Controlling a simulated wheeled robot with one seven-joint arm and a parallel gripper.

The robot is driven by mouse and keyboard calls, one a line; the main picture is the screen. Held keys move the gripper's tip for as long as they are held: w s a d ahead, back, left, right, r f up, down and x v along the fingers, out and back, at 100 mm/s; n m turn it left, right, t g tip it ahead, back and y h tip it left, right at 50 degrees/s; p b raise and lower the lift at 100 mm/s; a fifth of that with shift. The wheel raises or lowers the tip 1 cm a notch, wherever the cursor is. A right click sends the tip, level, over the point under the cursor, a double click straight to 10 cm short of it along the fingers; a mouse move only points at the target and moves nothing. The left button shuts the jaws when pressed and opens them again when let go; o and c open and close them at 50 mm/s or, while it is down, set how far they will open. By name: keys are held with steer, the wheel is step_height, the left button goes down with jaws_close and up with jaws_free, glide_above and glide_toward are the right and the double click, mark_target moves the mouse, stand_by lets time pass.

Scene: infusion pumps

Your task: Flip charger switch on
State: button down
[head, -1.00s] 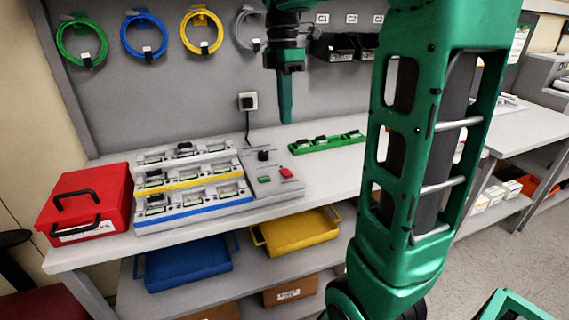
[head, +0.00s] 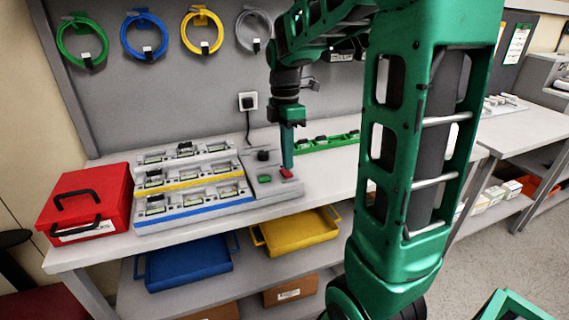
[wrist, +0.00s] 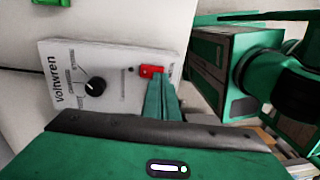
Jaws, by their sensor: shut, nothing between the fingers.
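The charger is a grey box with a black knob (head: 263,155), a green part (head: 264,179) and a red switch (head: 286,173) at its right end. In the wrist view the charger panel (wrist: 110,85) shows the dial and the red switch (wrist: 151,71). My gripper (head: 287,165) is shut and empty, pointing down at the red switch. In the wrist view the closed fingers (wrist: 160,90) are right beside the switch and cover part of it. I cannot tell whether they touch it or which way the switch is set.
A tiered rack (head: 190,196) with several small modules stands left of the charger. A red box (head: 85,215) is at the table's left end. A green strip of modules (head: 325,142) lies behind the gripper. A wall socket (head: 248,101) with a cord is above the charger.

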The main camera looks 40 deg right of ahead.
mark_target(283, 170)
steer(key=shift+s+f, duration=0.15)
steer(key=shift+f, duration=0.8)
steer(key=shift+f, duration=0.15)
steer(key=shift+w+d+r, duration=0.15)
steer(key=shift+w+r, duration=0.05)
steer(key=shift+w, duration=0.55)
steer(key=shift+r, duration=0.15)
step_height(283, 170, up, 14)
steer(key=w, duration=0.1)
steer(key=shift+w+d+f, duration=0.2)
steer(key=shift+w+d, duration=0.05)
steer(key=shift+w, duration=0.15)
